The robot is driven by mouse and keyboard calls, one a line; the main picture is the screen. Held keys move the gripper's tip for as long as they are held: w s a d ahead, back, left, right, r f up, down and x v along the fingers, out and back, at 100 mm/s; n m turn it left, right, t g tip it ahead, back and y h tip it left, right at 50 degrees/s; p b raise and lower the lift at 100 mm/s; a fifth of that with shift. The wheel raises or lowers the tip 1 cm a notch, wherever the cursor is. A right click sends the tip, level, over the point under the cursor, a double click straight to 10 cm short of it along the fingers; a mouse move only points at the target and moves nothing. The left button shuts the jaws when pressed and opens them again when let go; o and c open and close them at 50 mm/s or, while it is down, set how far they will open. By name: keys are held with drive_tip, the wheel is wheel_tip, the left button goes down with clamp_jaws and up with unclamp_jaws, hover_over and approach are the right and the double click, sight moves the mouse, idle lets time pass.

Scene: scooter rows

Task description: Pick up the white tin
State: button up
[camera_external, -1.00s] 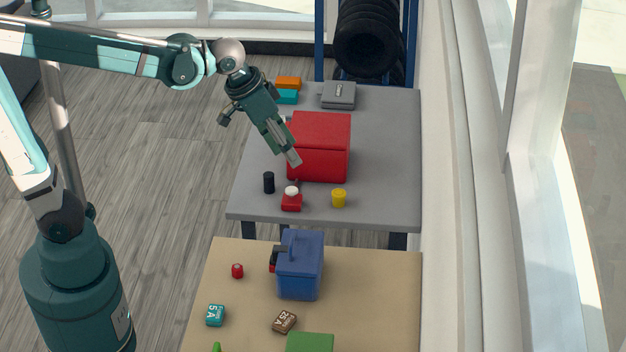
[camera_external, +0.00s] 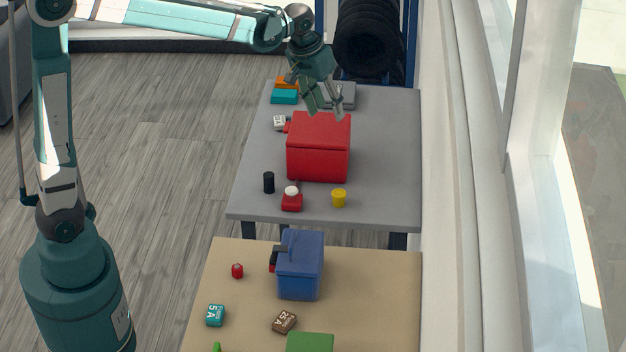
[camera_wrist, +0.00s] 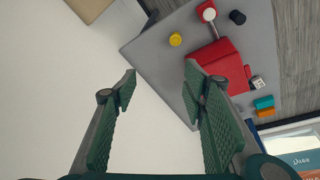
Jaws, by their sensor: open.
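A small white round piece (camera_external: 292,190), which looks like the white tin, sits on a small red block in front of the large red box, on the grey table. In the wrist view the white piece (camera_wrist: 207,13) is at the top, right of centre. My gripper (camera_external: 326,113) is open and empty, over the rear part of the red box in the outside view, well away from the white piece. In the wrist view its two fingers (camera_wrist: 160,84) stand wide apart with nothing between them.
The large red box (camera_external: 319,155) stands mid-table. A black cylinder (camera_external: 269,183) and a yellow cylinder (camera_external: 339,198) flank the white piece. A pale labelled block (camera_external: 279,123) lies left of the box. The nearer tan table (camera_external: 245,310) holds a blue box (camera_external: 300,268).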

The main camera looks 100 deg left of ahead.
drive_tip(key=a+f+n, duration=0.1)
drive_tip(key=a+f, duration=0.1)
drive_tip(key=a, duration=0.4)
drive_tip(key=a+f+n, duration=0.1)
drive_tip(key=a+f, duration=0.2)
drive_tip(key=a, duration=0.4)
drive_tip(key=n+g+h, duration=0.2)
drive_tip(key=n+g, duration=0.1)
drive_tip(key=n, duration=0.4)
hover_over(280, 119)
drive_tip(key=f, duration=2.3)
drive_tip(key=shift+w+d+f, duration=0.25)
drive_tip(key=shift+w+f, duration=0.1)
drive_tip(key=shift+f, duration=0.05)
drive_tip(key=shift+s+a+f+n, duration=0.2)
drive_tip(key=shift+s+f+n, duration=0.05)
drive_tip(key=shift+s+n, duration=0.05)
drive_tip(key=shift+f, duration=1.3)
